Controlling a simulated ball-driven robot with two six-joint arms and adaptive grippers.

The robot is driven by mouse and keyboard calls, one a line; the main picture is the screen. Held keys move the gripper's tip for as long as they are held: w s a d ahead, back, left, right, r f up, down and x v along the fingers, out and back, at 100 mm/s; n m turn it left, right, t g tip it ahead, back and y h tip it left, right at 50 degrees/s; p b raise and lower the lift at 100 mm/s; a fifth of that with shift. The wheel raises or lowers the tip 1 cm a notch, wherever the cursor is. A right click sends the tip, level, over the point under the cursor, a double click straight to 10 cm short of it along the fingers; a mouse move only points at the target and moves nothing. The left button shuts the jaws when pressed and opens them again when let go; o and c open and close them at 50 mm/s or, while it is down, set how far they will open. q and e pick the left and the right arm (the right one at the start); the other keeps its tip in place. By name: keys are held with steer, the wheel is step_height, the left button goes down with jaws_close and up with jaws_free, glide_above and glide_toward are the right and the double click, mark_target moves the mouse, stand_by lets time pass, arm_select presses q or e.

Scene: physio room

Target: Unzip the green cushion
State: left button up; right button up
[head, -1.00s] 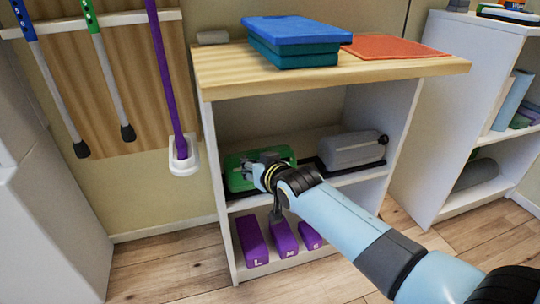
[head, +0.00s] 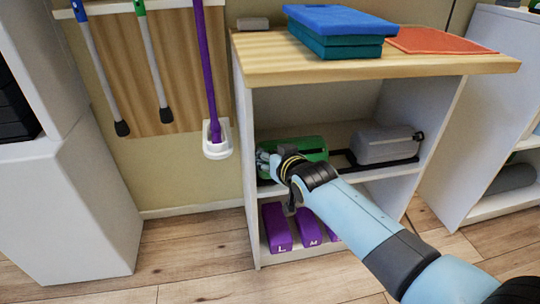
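The green cushion (head: 312,146) lies on the middle shelf of the white unit, at the left. My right gripper (head: 264,163) is at the cushion's left front end and hides part of it, along with the wrist. Its fingers are small and partly covered, so I cannot tell whether they are open or shut, or on a zip pull. The zip of the green cushion cannot be made out. My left gripper is not in view.
A grey cushion (head: 385,145) lies right of the green one, with a dark tab at its right end. Purple blocks (head: 276,228) stand on the shelf below. The wooden top (head: 340,68) overhangs the shelf. Floor (head: 190,250) is clear at left.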

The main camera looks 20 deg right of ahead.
steer(key=v, duration=1.2)
steer(key=shift+f, duration=0.1)
stand_by(0.6)
steer(key=s+d+f+n+g, duration=0.15)
steer(key=s+f+g, duration=0.25)
steer(key=s+f, duration=0.85)
steer(key=s+d+f+g, duration=0.3)
steer(key=s+f+g, duration=0.1)
steer(key=s+f, duration=0.85)
steer(key=s+d+f+g, duration=0.1)
steer(key=s+f+g, duration=0.2)
steer(key=s, duration=0.5)
steer(key=s+d+f+g, duration=0.2)
steer(key=s, duration=0.6)
arm_select(q)
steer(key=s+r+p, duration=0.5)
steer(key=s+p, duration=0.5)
steer(key=p, duration=0.3)
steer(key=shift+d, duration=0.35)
arm_select(e)
steer(key=s+a+r, duration=0.1)
steer(key=s+r, duration=0.3)
steer(key=s, duration=0.4)
steer(key=shift+s+n+h, duration=0.3)
steer(key=shift+s+n, duration=0.05)
steer(key=shift+s, duration=0.05)
